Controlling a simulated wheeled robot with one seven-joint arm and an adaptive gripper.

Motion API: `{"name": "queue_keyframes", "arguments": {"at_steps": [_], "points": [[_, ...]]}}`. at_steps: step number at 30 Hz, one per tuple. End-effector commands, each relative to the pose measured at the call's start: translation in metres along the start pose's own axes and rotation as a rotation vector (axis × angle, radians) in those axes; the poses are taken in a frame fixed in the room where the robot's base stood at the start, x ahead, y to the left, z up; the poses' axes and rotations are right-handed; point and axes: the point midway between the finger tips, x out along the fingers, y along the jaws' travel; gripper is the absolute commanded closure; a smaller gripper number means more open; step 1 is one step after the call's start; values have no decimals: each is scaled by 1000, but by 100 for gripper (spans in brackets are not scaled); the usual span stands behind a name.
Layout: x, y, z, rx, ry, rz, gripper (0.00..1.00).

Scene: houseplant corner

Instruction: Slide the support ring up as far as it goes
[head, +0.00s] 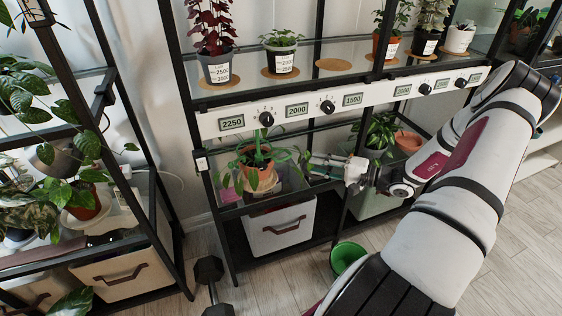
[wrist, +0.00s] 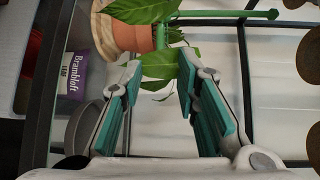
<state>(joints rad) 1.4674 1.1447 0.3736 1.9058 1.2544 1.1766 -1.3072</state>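A leafy plant in a terracotta pot (head: 264,180) stands on the lower glass shelf in the head view. The pot also shows at the top left of the wrist view (wrist: 128,36), lying sideways in the picture. A thin green stake (wrist: 232,14) runs from the plant to a rounded tip.
A white rail with dials (head: 330,104) runs above the plant. A black rack post (head: 344,212) stands near my gripper. Another plant (head: 378,132) is behind my wrist. A purple "Bramloft" package (wrist: 72,75) and grey bowl (wrist: 84,125) are beside the pot.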

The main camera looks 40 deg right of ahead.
Motion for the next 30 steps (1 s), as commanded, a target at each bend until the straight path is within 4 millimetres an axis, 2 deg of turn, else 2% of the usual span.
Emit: {"name": "queue_keyframes", "arguments": {"at_steps": [9,15,21,30], "points": [[64,2,2,0,-6,1,71],[96,2,1,1,-4,1,71],[113,1,1,0,-3,1,71],[116,0,1,1,-2,1,71]]}}
